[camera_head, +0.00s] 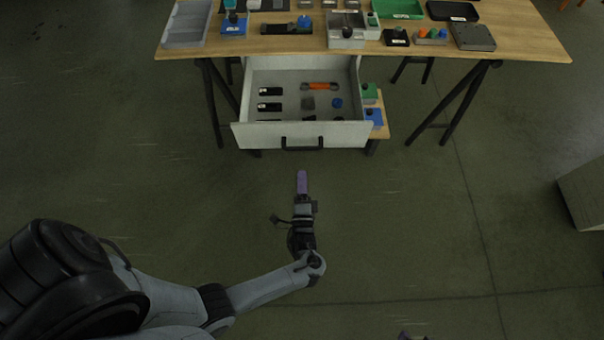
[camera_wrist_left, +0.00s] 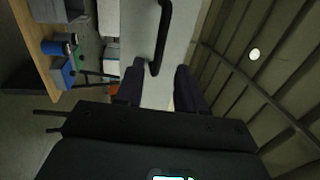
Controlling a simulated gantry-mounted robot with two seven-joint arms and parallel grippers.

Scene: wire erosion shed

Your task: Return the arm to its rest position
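My left arm comes in from the lower left of the head view. Its gripper (camera_head: 302,182), with purple fingers, is over the floor, in front of the open drawer and apart from its handle. In the left wrist view the two dark fingers (camera_wrist_left: 160,88) stand apart with nothing between them; the pale drawer front (camera_wrist_left: 158,45) shows through the gap. A small purple piece at the bottom edge of the head view looks like the tip of my right gripper (camera_head: 405,336); the rest is out of frame.
A wooden table (camera_head: 530,40) carries trays and several small parts. Its drawer (camera_head: 255,136) is pulled out, with a black handle (camera_head: 302,144) and several items, including an orange-handled one (camera_head: 320,86). A grey box (camera_head: 587,193) stands at the right edge. The floor before the drawer is clear.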

